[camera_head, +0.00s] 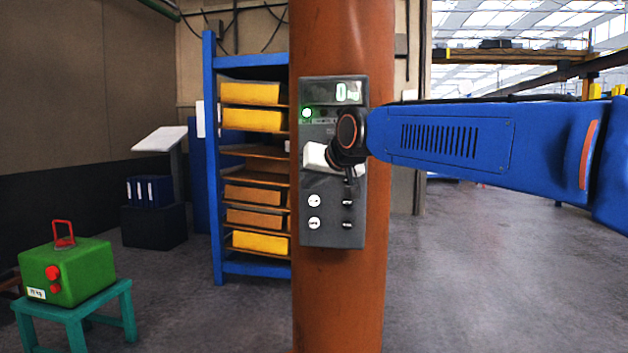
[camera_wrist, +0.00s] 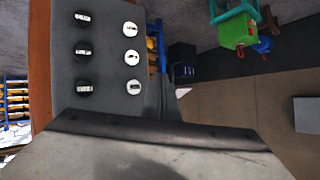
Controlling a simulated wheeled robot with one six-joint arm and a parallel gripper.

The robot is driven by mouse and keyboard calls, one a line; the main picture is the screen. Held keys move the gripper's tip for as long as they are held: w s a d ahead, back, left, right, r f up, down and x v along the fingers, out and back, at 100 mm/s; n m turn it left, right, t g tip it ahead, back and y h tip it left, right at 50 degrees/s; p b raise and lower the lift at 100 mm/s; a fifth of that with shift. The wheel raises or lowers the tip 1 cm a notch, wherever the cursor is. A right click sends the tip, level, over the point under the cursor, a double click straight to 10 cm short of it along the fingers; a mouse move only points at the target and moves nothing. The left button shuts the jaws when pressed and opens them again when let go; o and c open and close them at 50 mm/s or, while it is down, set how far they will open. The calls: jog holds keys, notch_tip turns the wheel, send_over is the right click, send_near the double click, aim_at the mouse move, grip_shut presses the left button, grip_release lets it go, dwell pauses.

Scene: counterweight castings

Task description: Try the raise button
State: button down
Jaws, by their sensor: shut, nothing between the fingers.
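A grey control panel (camera_head: 331,236) is fixed to an orange column (camera_head: 340,300). Below are white buttons (camera_head: 314,201) on the left and black buttons (camera_head: 347,202) on the right. My gripper (camera_head: 328,158) is shut and empty in front of the panel's middle, covering part of it. In the wrist view, three white buttons (camera_wrist: 131,57) and three black buttons (camera_wrist: 83,52) show; their labels are too small to read. My gripper (camera_wrist: 150,132) fills the bottom there. I cannot tell whether it touches a button.
A blue rack (camera_head: 213,160) with yellow and brown bins stands behind the column. A green casting (camera_head: 85,272) with a red handle sits on a teal stool (camera_head: 75,312) at the lower left. A lectern (camera_head: 160,139) stands at the back left. The floor at right is clear.

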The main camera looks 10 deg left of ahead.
jog(key=w, duration=0.6)
jog(key=shift+d, duration=0.15)
jog(key=shift+w, duration=0.25)
dwell(1.8)
jog(key=shift+w, duration=0.2)
